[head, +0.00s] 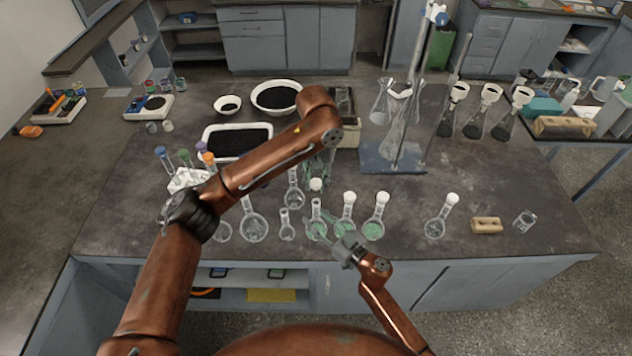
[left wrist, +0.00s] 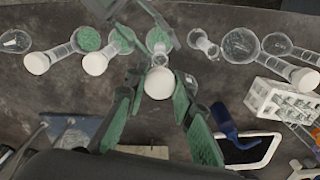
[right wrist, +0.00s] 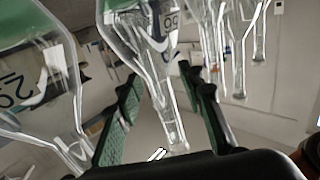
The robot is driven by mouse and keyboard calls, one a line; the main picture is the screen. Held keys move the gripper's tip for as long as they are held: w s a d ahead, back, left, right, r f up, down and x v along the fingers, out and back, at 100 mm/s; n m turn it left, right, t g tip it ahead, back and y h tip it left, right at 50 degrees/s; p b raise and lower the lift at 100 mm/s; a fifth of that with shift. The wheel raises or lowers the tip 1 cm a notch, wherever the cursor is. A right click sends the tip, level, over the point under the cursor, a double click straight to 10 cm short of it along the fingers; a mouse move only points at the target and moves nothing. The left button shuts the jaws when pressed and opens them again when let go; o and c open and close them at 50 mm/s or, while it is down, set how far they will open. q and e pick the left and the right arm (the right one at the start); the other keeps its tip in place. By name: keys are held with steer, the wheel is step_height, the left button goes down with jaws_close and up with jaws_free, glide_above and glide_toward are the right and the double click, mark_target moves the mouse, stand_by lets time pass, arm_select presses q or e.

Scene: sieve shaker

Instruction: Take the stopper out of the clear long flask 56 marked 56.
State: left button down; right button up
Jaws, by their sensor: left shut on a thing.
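The flask marked 56 (head: 316,229) is clear glass with green contents and a long neck, standing near the front of the bench. Its mark shows upside down in the right wrist view (right wrist: 165,22). My left gripper (left wrist: 158,100) is shut on the round white stopper (left wrist: 159,83). In the head view the stopper (head: 316,184) sits above the neck with a small gap, and the mouth looks empty. My right gripper (head: 342,243) is low by this flask. In the right wrist view its fingers (right wrist: 165,100) are spread, with the flask's neck between them and clearance on both sides.
Two stoppered flasks with green contents (head: 346,226) (head: 374,229) stand close to the right. Clear flasks (head: 254,228) stand to the left. A tube rack (head: 187,180) and a black-filled tray (head: 238,128) lie further back. The bench beyond the right-hand flask (head: 435,229) is mostly open.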

steer(key=v, duration=1.1)
steer(key=shift+s+d, duration=0.25)
steer(key=shift+d, duration=0.05)
